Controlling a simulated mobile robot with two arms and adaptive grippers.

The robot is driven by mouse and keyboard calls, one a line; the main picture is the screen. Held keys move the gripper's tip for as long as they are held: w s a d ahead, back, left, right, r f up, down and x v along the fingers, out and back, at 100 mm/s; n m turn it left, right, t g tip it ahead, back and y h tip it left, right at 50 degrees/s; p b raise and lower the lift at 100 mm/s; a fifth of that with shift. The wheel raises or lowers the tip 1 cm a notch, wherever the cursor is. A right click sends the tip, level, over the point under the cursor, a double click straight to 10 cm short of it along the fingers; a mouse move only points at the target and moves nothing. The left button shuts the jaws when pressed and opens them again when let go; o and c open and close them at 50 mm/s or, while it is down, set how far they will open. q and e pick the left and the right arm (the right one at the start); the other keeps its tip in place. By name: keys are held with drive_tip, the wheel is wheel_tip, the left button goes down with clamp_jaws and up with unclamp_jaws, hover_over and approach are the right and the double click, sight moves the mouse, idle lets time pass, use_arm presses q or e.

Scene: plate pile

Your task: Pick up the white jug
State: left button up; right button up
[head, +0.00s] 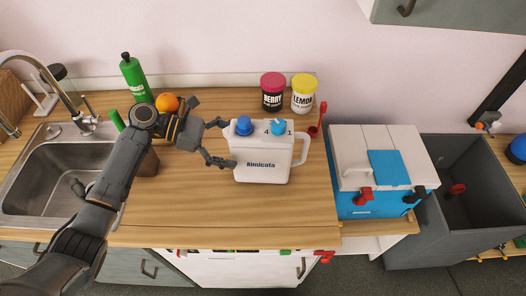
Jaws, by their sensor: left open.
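The white jug (262,168) stands upright on the wooden counter in the middle of the head view. It has blue knobs on top, a dark label on its front and a handle on its right side. My left gripper (220,143) is open at the jug's left side, with its fingers pointing right toward it. One finger is near the top left corner and the other near the lower left side. I cannot tell whether either touches the jug. My right gripper is not in view.
Behind the jug stand a berry jar (272,92) and a lemon jar (303,94). A red utensil (318,120) is by the handle. A blue and white box (377,168) is at right. A green bottle (133,78), an orange (167,102) and the sink (50,170) are at left.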

sight(254, 151)
use_arm(q)
drive_tip(key=p+x, duration=0.1)
drive_tip(key=x, duration=0.4)
drive_tip(key=shift+d+f, duration=0.1)
drive_tip(key=shift+d, duration=0.25)
drive_tip(key=c, duration=1.6)
